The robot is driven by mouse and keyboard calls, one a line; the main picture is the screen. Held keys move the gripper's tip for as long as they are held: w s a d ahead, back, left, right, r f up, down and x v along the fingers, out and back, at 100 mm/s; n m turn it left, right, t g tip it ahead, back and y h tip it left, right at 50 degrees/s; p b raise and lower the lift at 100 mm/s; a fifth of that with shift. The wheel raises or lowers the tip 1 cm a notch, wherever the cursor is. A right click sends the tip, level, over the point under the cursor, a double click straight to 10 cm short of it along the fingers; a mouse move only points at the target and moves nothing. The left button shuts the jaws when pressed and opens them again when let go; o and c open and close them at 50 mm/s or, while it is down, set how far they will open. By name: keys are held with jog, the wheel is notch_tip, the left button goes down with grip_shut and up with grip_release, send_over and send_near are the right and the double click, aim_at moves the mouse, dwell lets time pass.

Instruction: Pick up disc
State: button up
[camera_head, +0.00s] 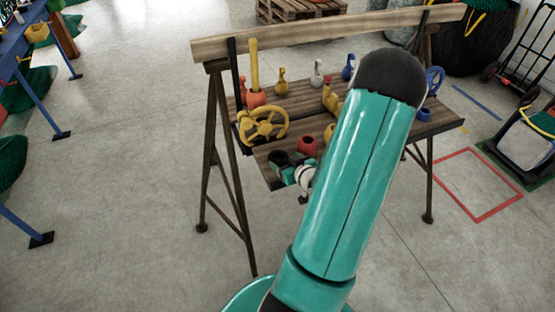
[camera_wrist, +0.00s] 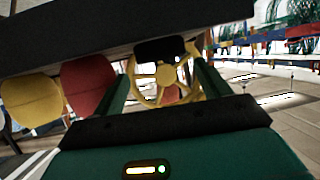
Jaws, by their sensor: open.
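No plain solid disc shows. The most disc-like thing is a yellow spoked wheel (camera_head: 263,126) at the left end of the wooden workbench (camera_head: 322,119). My gripper (camera_head: 287,172) is at the near edge of the bench, below and right of the wheel, partly hidden by my teal arm. In the wrist view, the wheel (camera_wrist: 166,74) appears ahead between the two green fingers of my open gripper (camera_wrist: 160,72). A black block covers part of its top rim. The fingers look empty; whether they touch the wheel cannot be told.
A red pot (camera_head: 307,146) and a dark round item (camera_head: 279,158) sit near my gripper. An orange piece (camera_head: 256,98) with a yellow upright stands behind the wheel. A blue ring (camera_head: 435,79) is at the right. Open floor (camera_head: 120,190) lies left of the bench.

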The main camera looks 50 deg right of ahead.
aim_at(275, 155)
jog(key=x, duration=0.5)
jog(key=shift+w+f, duration=0.25)
jog(key=shift+w, duration=0.1)
jog(key=shift+c, duration=0.3)
jog(key=c, duration=0.7)
